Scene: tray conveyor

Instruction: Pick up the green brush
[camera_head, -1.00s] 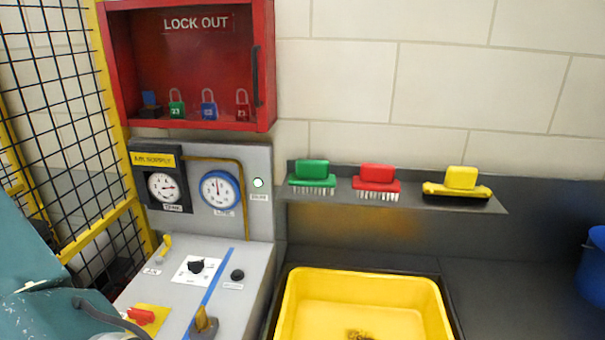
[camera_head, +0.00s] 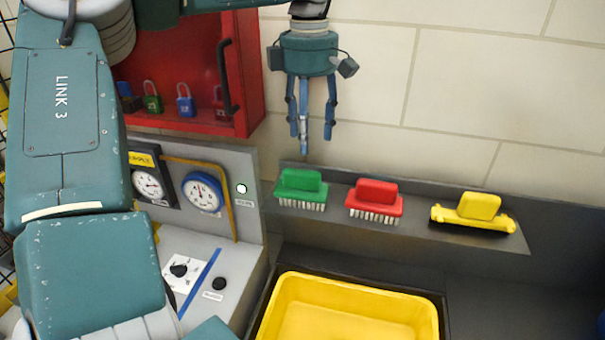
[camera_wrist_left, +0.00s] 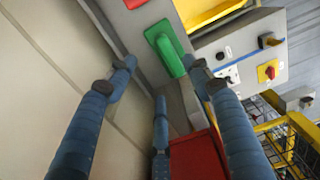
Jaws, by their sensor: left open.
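The green brush (camera_head: 301,188) stands on the grey shelf at its left end, handle up and bristles down. My left gripper (camera_head: 307,135) hangs fingers-down above it in the head view, open and empty, with a gap between the fingertips and the brush. In the left wrist view the green brush (camera_wrist_left: 167,48) shows beyond the spread blue fingers (camera_wrist_left: 160,85), near the top centre. My right gripper is in no view.
The red lock-out cabinet (camera_head: 247,65) is left of the gripper. A yellow tray (camera_head: 345,312) lies below. Gauges (camera_head: 203,191) are at the left.

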